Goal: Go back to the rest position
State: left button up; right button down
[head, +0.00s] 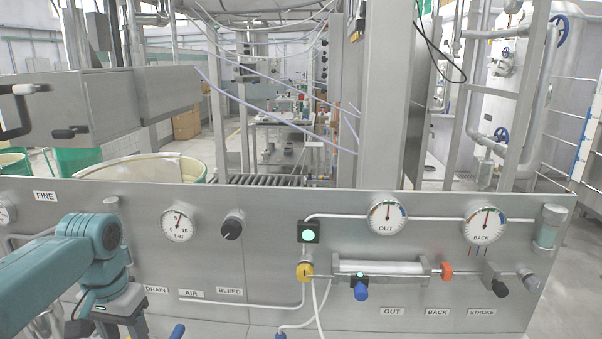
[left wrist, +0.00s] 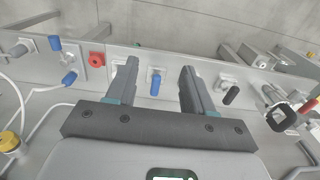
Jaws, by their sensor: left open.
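My left arm (head: 92,255), teal and grey, comes in from the left in front of the grey instrument panel (head: 270,215). Its gripper is at the lower left edge of the head view, with its fingertips not clearly seen there. In the left wrist view my left gripper (left wrist: 160,80) is open, its two dark fingers spread wide with nothing held. A small valve with a blue handle (left wrist: 155,84) shows in the gap between the fingers, beyond them; I cannot tell how far. My right gripper is in neither view.
The left wrist view shows a red knob (left wrist: 97,60) and a black handle (left wrist: 231,95) beside the fingers. A drum (head: 150,168) stands behind the panel.

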pick_arm(q)
jog(key=s+d+f+h, duration=0.1)
jog(key=d+f, duration=0.3)
jog(key=f, duration=0.5)
jog(key=s+d+f+h, duration=0.1)
jog(key=d+f, duration=0.3)
jog(key=f, duration=0.5)
jog(key=s+d+f+h, duration=0.1)
jog(key=d+f, duration=0.4)
jog(key=f, duration=0.4)
jog(key=s+d+f+n, duration=0.1)
jog(key=s+d+f, duration=0.2)
jog(key=s, duration=0.6)
jog(key=s+d+f+n+h, duration=0.1)
jog(key=s+d+f+n, duration=0.1)
jog(key=s+f, duration=0.6)
jog(key=shift+s+d+f, duration=0.25)
jog(key=shift+s+d, duration=0.15)
